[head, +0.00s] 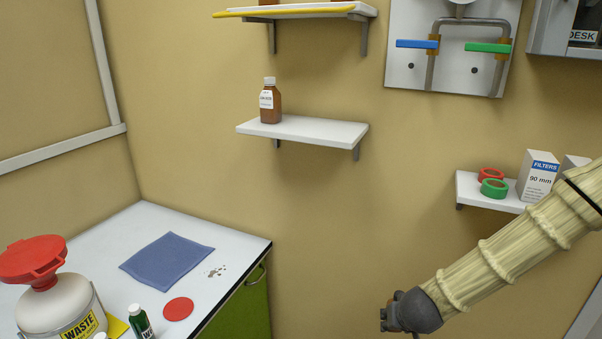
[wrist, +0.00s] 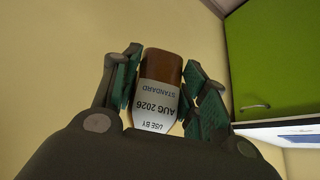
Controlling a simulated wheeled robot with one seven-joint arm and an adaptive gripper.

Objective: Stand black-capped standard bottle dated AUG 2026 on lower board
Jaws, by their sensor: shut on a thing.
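My gripper (wrist: 160,85) is shut on a brown bottle (wrist: 162,67) in the wrist view, with green-padded fingers on both sides. Its white label reads STANDARD, USE BY AUG 2026, upside down in that view. The bottle's cap is hidden. The lower board (head: 315,133) is a white wall shelf at the centre. A brown bottle with a pale cap (head: 270,102) stands at its left end; its right part is bare.
An upper board (head: 300,11) with a yellow front edge hangs above. A right-hand shelf (head: 468,190) holds red and green rings and a FILTERS box (head: 538,175). A counter (head: 105,235) at left holds a waste jug (head: 60,305), blue cloth (head: 167,260) and green bottle (head: 141,321).

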